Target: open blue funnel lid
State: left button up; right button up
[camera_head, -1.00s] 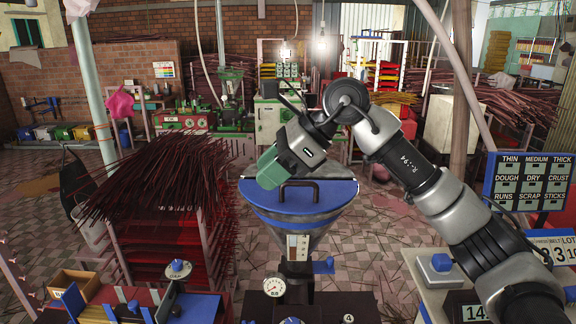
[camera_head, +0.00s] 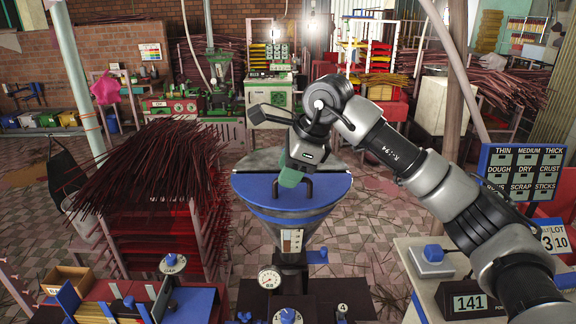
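The blue lid (camera_head: 253,189) lies flat on the top of the funnel (camera_head: 298,234), a metal cone with a blue band around its upper part. A dark arched handle (camera_head: 309,188) stands on the lid. My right gripper (camera_head: 291,181) comes in from the right and points down at the handle. Its green-grey end overlaps the middle of the handle in the picture and hides part of it. I cannot tell whether it touches the handle, or whether the fingers are open or shut. My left gripper is not in view.
A rack piled with dark red incense sticks (camera_head: 150,165) stands close on the left. A dial gauge (camera_head: 269,277) and a blue knob (camera_head: 287,316) sit below the funnel. A label board (camera_head: 522,172) and a counter with a 141 sign (camera_head: 469,303) are at the right.

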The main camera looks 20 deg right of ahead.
jog(key=shift+a+f, duration=0.15)
jog(key=shift+f, duration=0.2)
jog(key=shift+c, duration=0.5)
grip_shut()
jog(key=shift+r, duration=0.1)
